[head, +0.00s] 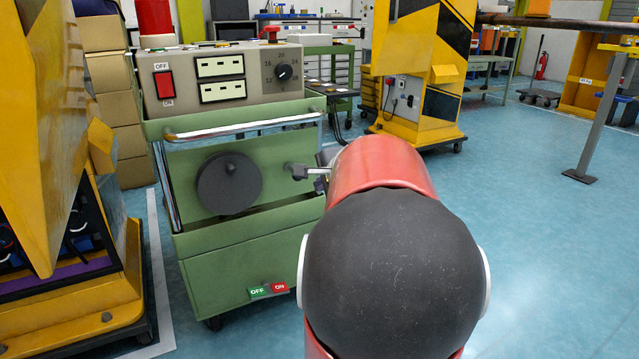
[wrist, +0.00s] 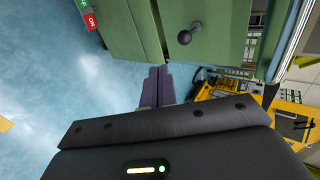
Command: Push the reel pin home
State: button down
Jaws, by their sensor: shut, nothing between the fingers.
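A dark round reel (head: 229,184) is on the front of the green cart (head: 240,262). To its right in the head view is a dark knob (head: 297,171) with a light metal shaft, which looks like the reel pin; how deep it sits cannot be told. In the wrist view a dark knob (wrist: 184,37), likely the same one, stands out from the green panel. My gripper (wrist: 157,84) is shut and empty, its fingertips below that knob in the picture and apart from it.
A metal handrail (head: 240,126) crosses the cart above the reel, below a control box (head: 222,78). A yellow machine (head: 40,150) stands close on the left, another yellow cabinet (head: 420,80) behind.

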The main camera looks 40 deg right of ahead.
jog(key=w+d+f, duration=0.2)
jog(key=w+f, duration=0.1)
jog(key=w, duration=0.6)
jog(key=shift+w+d+f, duration=0.15)
jog(key=shift+d+f, duration=0.1)
jog(key=shift+w, duration=0.1)
